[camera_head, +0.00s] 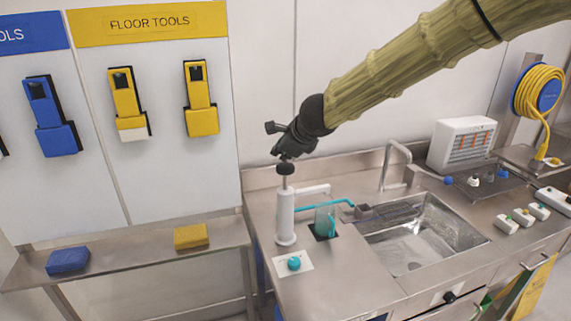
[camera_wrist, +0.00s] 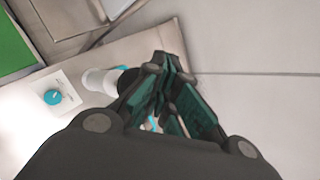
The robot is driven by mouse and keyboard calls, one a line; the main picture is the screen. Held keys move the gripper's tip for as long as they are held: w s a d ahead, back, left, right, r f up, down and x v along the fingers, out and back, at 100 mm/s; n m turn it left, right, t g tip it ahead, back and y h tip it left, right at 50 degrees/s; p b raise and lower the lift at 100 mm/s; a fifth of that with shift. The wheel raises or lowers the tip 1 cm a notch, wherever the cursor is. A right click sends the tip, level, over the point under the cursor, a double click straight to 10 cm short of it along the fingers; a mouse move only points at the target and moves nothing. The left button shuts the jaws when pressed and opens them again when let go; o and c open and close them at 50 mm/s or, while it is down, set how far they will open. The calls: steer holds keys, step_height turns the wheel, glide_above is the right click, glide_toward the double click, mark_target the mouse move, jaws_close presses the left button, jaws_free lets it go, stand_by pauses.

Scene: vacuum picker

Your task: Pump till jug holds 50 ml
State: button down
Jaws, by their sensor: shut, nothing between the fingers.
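A white upright pump dispenser (camera_head: 285,220) stands on the steel counter, with a dark knob (camera_head: 285,169) on top of its thin rod. A clear jug (camera_head: 325,222) with a teal tint stands to its right, under a teal spout tube (camera_head: 338,204). The liquid level in the jug is too small to read. My gripper (camera_head: 283,156) is shut and empty, pointing down right above the pump knob; I cannot tell whether it touches.
A white plate with a teal dial (camera_head: 294,263) lies in front of the pump. A steel sink (camera_head: 420,240) with a tap (camera_head: 393,160) is to the right. A shelf (camera_head: 130,250) at left holds a blue block (camera_head: 67,260) and a yellow block (camera_head: 190,236).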

steer(key=shift+r+p, duration=2.5)
steer(key=shift+p, duration=0.15)
step_height(320, 180, up, 4)
steer(key=p, duration=0.3)
stand_by(0.3)
steer(key=shift+f, duration=0.15)
